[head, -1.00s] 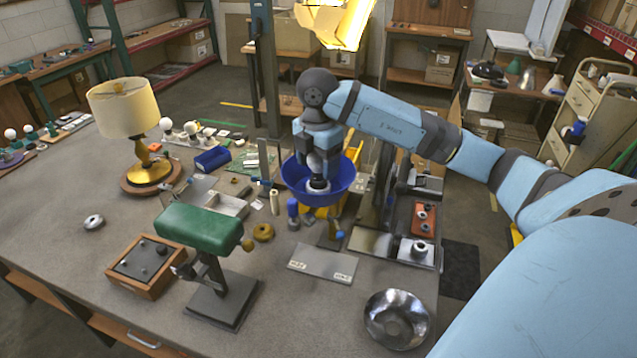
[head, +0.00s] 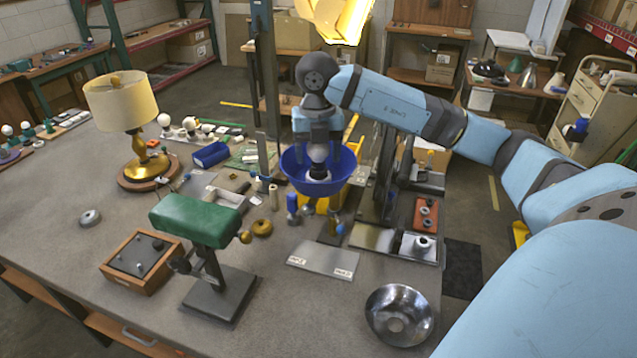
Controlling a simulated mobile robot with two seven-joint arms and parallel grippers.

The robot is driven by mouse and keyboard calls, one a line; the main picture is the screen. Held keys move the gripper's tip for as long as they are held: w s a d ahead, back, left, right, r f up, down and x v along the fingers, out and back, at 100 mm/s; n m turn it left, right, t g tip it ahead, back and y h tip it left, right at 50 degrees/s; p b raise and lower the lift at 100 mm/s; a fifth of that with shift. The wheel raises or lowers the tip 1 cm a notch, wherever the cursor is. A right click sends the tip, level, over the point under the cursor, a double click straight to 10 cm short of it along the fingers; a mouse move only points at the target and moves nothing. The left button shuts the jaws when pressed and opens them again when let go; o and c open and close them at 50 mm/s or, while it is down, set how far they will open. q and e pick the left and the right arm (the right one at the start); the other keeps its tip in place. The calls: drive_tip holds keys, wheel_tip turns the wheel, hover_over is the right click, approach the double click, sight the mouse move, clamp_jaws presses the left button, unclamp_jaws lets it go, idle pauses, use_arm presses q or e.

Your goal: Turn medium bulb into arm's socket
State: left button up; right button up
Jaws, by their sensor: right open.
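A white bulb (head: 318,153) stands upright inside the blue bowl-shaped shade (head: 296,178), over a pale and dark fitting (head: 318,173) at its centre. Whether the bulb is fully seated in the arm's socket cannot be told. My right gripper (head: 319,146) points down from above with its fingers apart, one on each side of the bulb. Any contact between the fingers and the bulb is too small to make out. My left gripper is not in view.
A lit yellow lamp (head: 338,18) hangs behind my right arm. A green-topped stand (head: 196,220), a wooden box (head: 141,262) and a brass table lamp (head: 146,160) stand left. A metal bowl (head: 399,315) lies at the front right. The table's left front is mostly clear.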

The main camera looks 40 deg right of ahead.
drive_tip(key=shift+c, duration=0.5)
drive_tip(key=c, duration=0.6)
drive_tip(key=shift+o, duration=0.2)
drive_tip(key=m, duration=0.2)
drive_tip(key=shift+m+p, duration=0.3)
drive_tip(key=shift+p, duration=0.1)
drive_tip(key=m, duration=0.4)
drive_tip(key=shift+p, duration=0.3)
drive_tip(key=shift+m, duration=0.3)
drive_tip(key=m+p, duration=0.1)
drive_tip(key=m, duration=0.3)
drive_tip(key=o, duration=0.5)
drive_tip(key=shift+f+m, duration=0.1)
drive_tip(key=shift+m, duration=0.2)
drive_tip(key=o, duration=0.4)
drive_tip(key=shift+w, duration=0.1)
drive_tip(key=shift+c, duration=0.2)
